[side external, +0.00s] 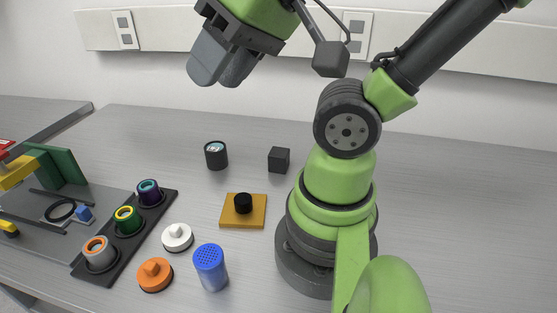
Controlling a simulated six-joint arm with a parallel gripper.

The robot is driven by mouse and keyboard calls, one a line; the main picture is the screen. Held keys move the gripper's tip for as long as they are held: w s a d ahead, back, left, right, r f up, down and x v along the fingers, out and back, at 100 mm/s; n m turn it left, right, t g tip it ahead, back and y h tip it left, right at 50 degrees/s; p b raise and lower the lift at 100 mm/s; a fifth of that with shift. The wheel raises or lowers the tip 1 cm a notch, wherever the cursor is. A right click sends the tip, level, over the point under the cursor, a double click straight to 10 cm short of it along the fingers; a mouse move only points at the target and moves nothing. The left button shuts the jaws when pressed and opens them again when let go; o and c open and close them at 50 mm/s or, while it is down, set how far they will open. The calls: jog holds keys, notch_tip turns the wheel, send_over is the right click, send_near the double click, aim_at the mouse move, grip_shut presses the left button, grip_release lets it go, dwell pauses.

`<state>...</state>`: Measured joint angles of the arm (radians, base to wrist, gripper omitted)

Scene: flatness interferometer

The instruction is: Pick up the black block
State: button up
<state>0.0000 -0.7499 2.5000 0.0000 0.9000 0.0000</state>
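The black block (279,160) is a small dark cube sitting upright on the grey table, left of my arm's base. My gripper (222,72) is high above the table, up and to the left of the block, and apart from it. Its two thick grey fingers point downward and overlap in this view, so the gap between them is not clear. Nothing is seen hanging from the fingers.
A black cup (216,155) stands left of the block. A yellow-brown plate with a black knob (243,204) lies in front. A white knob (177,237), orange knob (155,274), blue shaker (210,267) and black rack (163,214) are further front-left. Table behind the block is clear.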

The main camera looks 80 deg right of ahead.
jog(key=o, duration=0.7)
jog(key=n+g+h, duration=0.2)
jog(key=n+g, duration=0.1)
jog(key=g, duration=0.4)
send_over(279, 152)
notch_tip(279, 152, down, 19)
jog(key=shift+a+r, duration=0.1)
jog(key=f, duration=0.4)
jog(key=shift+s+f, duration=0.2)
jog(key=shift+f, duration=0.05)
jog(key=shift+w+f, duration=0.2)
jog(key=shift+f, duration=2.75)
